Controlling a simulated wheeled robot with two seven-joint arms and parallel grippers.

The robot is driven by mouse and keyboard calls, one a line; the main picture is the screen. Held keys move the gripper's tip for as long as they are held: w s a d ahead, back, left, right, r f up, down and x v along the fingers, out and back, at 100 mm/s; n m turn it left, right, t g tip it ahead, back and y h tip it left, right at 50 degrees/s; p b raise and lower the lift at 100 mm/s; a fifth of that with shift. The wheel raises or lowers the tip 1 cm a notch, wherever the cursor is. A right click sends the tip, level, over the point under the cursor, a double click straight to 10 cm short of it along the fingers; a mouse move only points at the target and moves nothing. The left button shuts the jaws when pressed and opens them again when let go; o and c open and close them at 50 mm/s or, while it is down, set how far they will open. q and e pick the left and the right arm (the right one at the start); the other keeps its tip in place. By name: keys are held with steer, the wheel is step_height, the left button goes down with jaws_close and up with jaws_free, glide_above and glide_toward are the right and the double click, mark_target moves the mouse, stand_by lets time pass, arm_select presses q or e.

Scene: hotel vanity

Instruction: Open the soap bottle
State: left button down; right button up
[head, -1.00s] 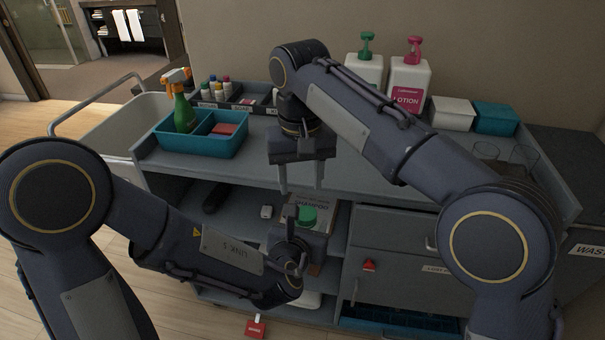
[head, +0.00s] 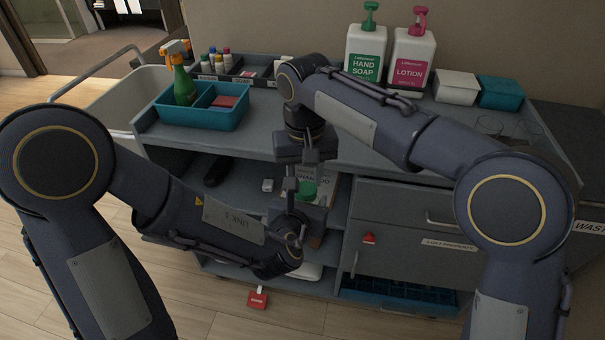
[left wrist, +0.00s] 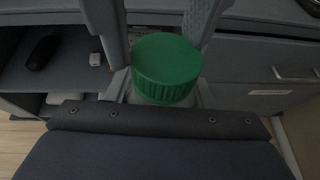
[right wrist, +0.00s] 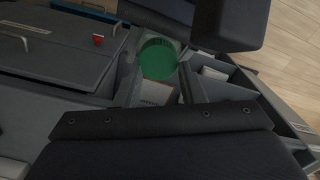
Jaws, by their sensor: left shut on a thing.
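The soap bottle shows mostly as its round green cap (head: 307,190); its body is largely hidden by my grippers. The cap is on the bottle and fills the middle of the left wrist view (left wrist: 166,68). My left gripper (head: 298,212) is shut on the bottle below the cap, holding it upright in front of the cart. My right gripper (head: 299,188) points down from above at the cap. In the right wrist view its fingers stand apart on either side of the green cap (right wrist: 158,60); they look open, and contact is not clear.
The cart top holds a teal caddy (head: 236,120) with a green spray bottle (head: 184,88), a hand soap pump bottle (head: 365,58) and a lotion pump bottle (head: 411,60). Shelves and a drawer front (head: 400,205) lie close behind the grippers.

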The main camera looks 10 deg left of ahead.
steer(key=shift+a+f, duration=0.1)
steer(key=shift+f, duration=0.4)
steer(key=shift+c, duration=1.1)
steer(key=o, duration=0.9)
step_height(320, 180, up, 5)
steer(key=shift+f, duration=0.1)
steer(key=shift+g, duration=0.3)
steer(key=shift+s+d+f, duration=0.1)
steer(key=shift+d+f, duration=0.1)
steer(key=shift+f, duration=0.45)
steer(key=shift+w+d+f, duration=0.1)
steer(key=shift+d+f, duration=0.1)
steer(key=shift+f, duration=0.5)
steer(key=shift+s+d+f, duration=0.1)
steer(key=shift+d+f, duration=0.1)
steer(key=shift+f, duration=0.45)
